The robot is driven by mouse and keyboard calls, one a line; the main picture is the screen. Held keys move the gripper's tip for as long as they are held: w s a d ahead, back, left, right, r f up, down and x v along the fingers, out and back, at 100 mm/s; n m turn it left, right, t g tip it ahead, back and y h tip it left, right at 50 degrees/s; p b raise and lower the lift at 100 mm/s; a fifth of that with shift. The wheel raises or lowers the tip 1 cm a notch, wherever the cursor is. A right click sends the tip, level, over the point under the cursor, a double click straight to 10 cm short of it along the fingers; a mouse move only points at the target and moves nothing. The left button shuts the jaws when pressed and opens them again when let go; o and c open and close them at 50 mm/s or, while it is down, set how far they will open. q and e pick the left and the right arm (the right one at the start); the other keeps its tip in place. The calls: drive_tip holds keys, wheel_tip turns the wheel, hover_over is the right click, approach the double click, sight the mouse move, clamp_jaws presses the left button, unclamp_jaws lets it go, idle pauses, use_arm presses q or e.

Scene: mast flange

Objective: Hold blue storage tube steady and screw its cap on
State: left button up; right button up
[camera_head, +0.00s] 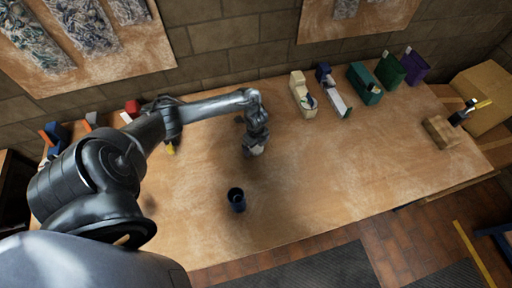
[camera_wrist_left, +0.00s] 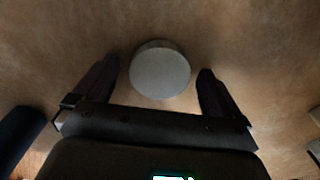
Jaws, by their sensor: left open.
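The blue storage tube (camera_head: 237,204) stands upright on the wooden table, its dark open mouth facing up. A round grey cap (camera_wrist_left: 160,72) lies on the table top in the left wrist view. My left gripper (camera_head: 255,146) points down over the table, behind the tube in the head view. In the left wrist view its two fingers (camera_wrist_left: 156,76) are open, one on each side of the cap, with gaps between. A dark blue shape at the left edge of that view (camera_wrist_left: 18,135) looks like the tube. My right gripper is in neither view.
Cream (camera_head: 302,96), green (camera_head: 365,84) and purple (camera_head: 414,68) holders line the table's back edge by the brick wall. A wooden block (camera_head: 438,131) is at the right. A small yellow item (camera_head: 171,149) lies behind my left arm. The table's middle right is clear.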

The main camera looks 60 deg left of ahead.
use_arm(q)
drive_tip(key=c, duration=1.1)
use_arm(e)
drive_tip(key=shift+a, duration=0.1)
use_arm(q)
drive_tip(key=shift+r, duration=0.2)
drive_tip(key=shift+r, duration=0.5)
wheel_tip(320, 180, up, 3)
drive_tip(key=shift+f+p, duration=0.15)
drive_tip(key=shift+p, duration=0.25)
drive_tip(key=w+d+r+p, duration=0.1)
drive_tip(key=w+d+r, duration=0.1)
drive_tip(key=d, duration=0.1)
drive_tip(key=w+d+r+p, duration=0.1)
drive_tip(key=w+d+r, duration=0.1)
drive_tip(key=d, duration=0.1)
drive_tip(key=w+d+r+p, duration=0.1)
drive_tip(key=w+d+r, duration=0.1)
drive_tip(key=d+r, duration=0.1)
drive_tip(key=shift+w+d, duration=0.25)
drive_tip(key=shift+d, duration=0.05)
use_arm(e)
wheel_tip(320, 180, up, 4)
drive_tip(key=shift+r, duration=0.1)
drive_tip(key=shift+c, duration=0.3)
